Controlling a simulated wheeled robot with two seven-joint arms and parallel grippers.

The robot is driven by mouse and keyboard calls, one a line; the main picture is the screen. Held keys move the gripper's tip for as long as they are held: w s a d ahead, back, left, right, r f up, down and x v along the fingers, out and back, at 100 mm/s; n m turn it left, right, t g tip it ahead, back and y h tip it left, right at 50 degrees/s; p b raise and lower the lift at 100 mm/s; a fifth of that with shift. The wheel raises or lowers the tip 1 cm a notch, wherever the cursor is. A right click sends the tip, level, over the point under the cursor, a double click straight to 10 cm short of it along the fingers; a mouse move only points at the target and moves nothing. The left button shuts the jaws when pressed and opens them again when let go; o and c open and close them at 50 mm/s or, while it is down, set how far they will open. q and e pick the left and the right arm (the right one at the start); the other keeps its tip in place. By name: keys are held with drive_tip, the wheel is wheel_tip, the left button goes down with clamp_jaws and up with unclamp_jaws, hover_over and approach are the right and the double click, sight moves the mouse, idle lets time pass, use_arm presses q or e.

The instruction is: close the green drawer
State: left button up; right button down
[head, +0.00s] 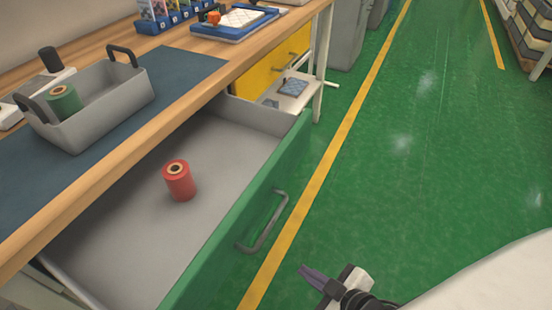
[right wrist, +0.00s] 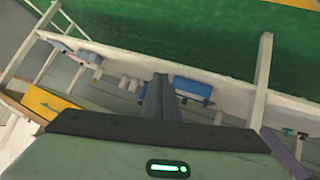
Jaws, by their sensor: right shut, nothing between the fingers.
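The green drawer (head: 245,215) stands pulled far open under the workbench in the head view. Its grey bar handle (head: 268,225) is on the outer face of the green front. A red spool (head: 179,181) stands upright inside on the grey drawer floor. My right gripper (head: 312,273) is shut and empty, in front of the drawer, to the right of and below the handle in the picture and apart from it. Its closed dark fingers also show in the right wrist view (right wrist: 160,98). The handle is not clear in that view. My left gripper is not in view.
A yellow drawer (head: 270,64) sits shut farther along the bench. A grey tote (head: 92,105) with a green spool (head: 63,99) stands on the blue mat (head: 185,68). The green floor (head: 430,150) right of the drawer is open, with a loaded rack (head: 530,40) at far right.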

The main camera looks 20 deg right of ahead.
drive_tip(key=w+d+r+n+t, duration=0.3)
drive_tip(key=d+n, duration=0.6)
drive_tip(key=n+t+y+b, duration=0.2)
drive_tip(key=n+y, duration=0.7)
drive_tip(key=n, duration=2)
approach(290, 165)
drive_tip(key=shift+g, duration=0.5)
drive_tip(key=b+x, duration=0.1)
drive_tip(key=x, duration=0.1)
drive_tip(key=b+x, duration=0.1)
drive_tip(key=x, duration=0.1)
drive_tip(key=r+b+x, duration=0.1)
drive_tip(key=x, duration=0.1)
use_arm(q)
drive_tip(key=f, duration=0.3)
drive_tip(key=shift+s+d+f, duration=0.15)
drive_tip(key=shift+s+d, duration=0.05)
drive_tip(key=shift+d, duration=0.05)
use_arm(e)
drive_tip(key=shift+w+a, duration=0.1)
drive_tip(key=shift+w, duration=0.05)
drive_tip(key=shift+w, duration=0.1)
